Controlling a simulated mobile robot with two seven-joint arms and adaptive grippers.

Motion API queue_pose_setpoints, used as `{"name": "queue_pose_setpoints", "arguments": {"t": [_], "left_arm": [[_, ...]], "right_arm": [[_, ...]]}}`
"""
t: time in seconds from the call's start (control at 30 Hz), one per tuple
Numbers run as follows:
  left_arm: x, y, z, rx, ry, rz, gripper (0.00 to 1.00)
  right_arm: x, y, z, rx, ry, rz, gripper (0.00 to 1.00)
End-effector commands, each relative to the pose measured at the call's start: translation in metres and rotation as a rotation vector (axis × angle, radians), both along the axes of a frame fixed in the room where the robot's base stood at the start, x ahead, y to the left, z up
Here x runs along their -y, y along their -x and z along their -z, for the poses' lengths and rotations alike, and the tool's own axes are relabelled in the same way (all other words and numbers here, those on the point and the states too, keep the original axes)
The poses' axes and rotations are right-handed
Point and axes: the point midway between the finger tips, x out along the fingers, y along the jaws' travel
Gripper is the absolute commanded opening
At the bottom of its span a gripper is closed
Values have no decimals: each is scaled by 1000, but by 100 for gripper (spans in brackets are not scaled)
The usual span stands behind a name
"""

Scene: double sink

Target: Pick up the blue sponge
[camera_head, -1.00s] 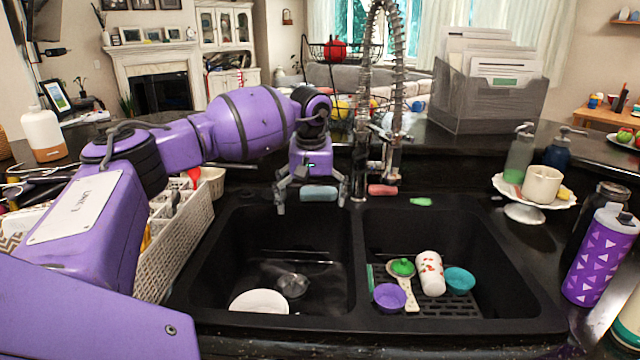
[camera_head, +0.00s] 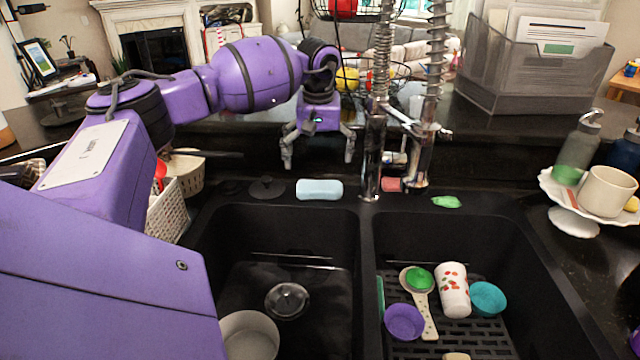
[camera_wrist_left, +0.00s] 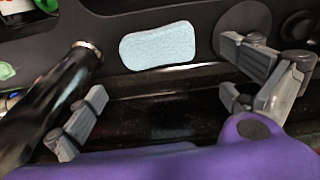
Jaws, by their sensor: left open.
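The light blue sponge (camera_head: 319,189) lies flat on the black rim behind the left basin, left of the faucet base. It also shows whole in the left wrist view (camera_wrist_left: 157,46), beyond the fingers and between their lines. My left gripper (camera_head: 318,160) is open and empty, with its fingers spread. In the head view it appears above and behind the sponge, apart from it. In the left wrist view the gripper's fingers (camera_wrist_left: 165,112) stand either side of a dark gap. My right gripper is not in view.
The metal faucet (camera_head: 372,155) stands close right of the sponge. A reddish sponge (camera_head: 391,184) and a green item (camera_head: 446,201) lie farther right on the rim. A black stopper (camera_head: 267,187) lies to the left. Dishes sit in both basins.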

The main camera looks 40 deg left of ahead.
Motion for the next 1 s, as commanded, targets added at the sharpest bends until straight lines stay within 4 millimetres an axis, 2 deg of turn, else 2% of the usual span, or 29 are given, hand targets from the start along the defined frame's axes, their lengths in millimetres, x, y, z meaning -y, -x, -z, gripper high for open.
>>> {"name": "queue_pose_setpoints", "arguments": {"t": [0.27,0.5,0.63,0.83,1.0], "left_arm": [[0,-1,32,-4,1,1,100],[3,-2,66,-1,2,-1,100],[1,-2,74,-1,1,0,100],[1,-2,74,-1,0,0,100],[1,-2,74,-1,1,0,78]], "right_arm": [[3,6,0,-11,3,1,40],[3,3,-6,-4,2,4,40],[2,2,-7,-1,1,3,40],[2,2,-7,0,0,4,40],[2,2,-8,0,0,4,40]]}}
